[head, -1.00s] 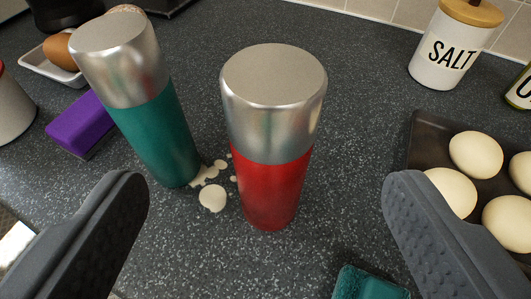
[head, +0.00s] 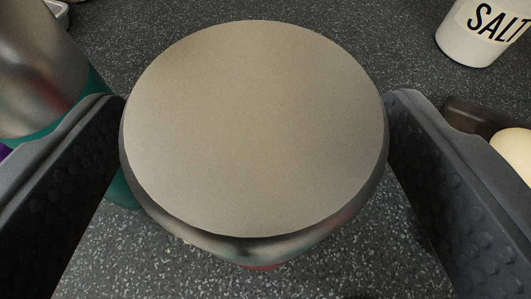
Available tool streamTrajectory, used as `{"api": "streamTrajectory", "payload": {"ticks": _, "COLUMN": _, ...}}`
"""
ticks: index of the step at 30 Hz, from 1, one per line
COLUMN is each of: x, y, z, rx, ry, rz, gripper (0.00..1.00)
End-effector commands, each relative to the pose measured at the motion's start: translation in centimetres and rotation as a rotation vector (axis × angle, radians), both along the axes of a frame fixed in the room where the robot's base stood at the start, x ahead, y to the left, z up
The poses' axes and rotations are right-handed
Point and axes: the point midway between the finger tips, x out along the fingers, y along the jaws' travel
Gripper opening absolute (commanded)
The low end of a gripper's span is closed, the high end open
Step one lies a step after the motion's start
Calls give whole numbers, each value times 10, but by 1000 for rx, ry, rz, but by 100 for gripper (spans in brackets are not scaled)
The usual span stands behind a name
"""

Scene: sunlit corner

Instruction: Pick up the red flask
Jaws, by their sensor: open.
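The red flask (head: 258,267) stands upright on the counter, seen from above. Its round silver cap (head: 255,125) fills the middle of the view, and only a sliver of the red body shows below it. My gripper (head: 256,110) is open, with one finger on each side of the cap. The fingers look very close to the cap's edges; I cannot tell if they touch. Most of the flask's body is hidden under the cap.
A teal flask with a silver cap (head: 40,65) stands close on the left, partly behind my left finger. A white salt jar (head: 470,45) is at the upper right. A dark tray (head: 470,115) with an egg (head: 516,150) is at the right edge. Speckled counter (head: 400,50) is bare behind.

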Motion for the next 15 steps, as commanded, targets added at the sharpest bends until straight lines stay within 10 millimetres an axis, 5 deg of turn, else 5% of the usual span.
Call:
{"api": "streamTrajectory", "payload": {"ticks": 6, "x": 23, "y": 2, "z": -8, "rx": -2, "ry": -1, "rz": 1, "gripper": 78}}
{"api": "streamTrajectory", "payload": {"ticks": 15, "x": 27, "y": 3, "z": -10, "rx": -1, "ry": -1, "rz": 0, "gripper": 78}}
